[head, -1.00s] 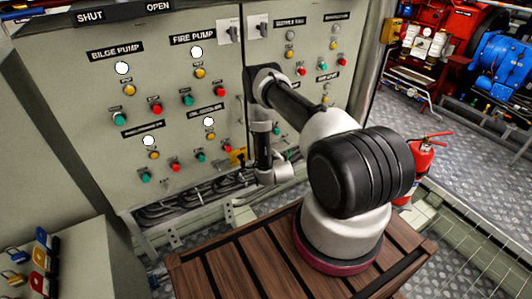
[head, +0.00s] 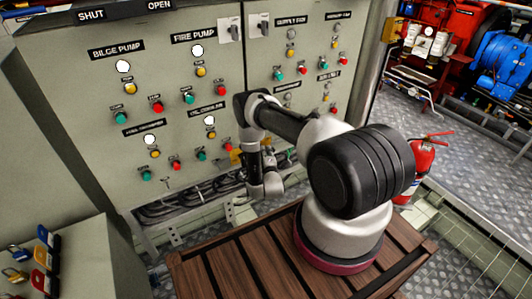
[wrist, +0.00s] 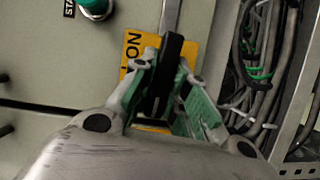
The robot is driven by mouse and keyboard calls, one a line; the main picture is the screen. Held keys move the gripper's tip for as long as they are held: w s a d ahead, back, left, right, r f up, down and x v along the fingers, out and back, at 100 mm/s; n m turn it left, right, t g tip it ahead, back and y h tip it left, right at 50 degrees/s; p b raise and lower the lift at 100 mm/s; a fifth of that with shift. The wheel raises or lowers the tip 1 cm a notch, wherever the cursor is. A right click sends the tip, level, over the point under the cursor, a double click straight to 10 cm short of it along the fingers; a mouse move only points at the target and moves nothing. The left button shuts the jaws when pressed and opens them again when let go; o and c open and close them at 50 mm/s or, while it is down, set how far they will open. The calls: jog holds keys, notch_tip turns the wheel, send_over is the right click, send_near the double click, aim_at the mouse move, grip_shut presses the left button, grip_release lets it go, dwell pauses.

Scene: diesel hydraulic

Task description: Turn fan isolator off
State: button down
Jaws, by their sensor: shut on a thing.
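The fan isolator shows in the wrist view as a black-gripped lever (wrist: 173,48) on a grey shaft, in front of a yellow plate (wrist: 132,50). The plate carries black lettering that seems to read ON. My gripper (wrist: 163,82) has its green-padded fingers on both sides of the black grip and is shut on it. In the head view a bit of yellow plate (head: 236,155) shows low on the grey panel, beside my arm. My arm hides the lever and fingers there.
The grey panel (head: 75,75) carries lamps, buttons and labels. A green button (wrist: 93,5) sits near my gripper. Cables (wrist: 262,65) run close beside the lever. A wooden pallet (head: 215,265) and a red fire extinguisher (head: 422,158) stand nearby.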

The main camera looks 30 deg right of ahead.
jog(key=shift+n+t, duration=0.3)
jog(key=shift+n, duration=0.2)
jog(key=c, duration=1.4)
grip_release()
jog(key=shift+f, duration=0.1)
jog(key=v, duration=1.2)
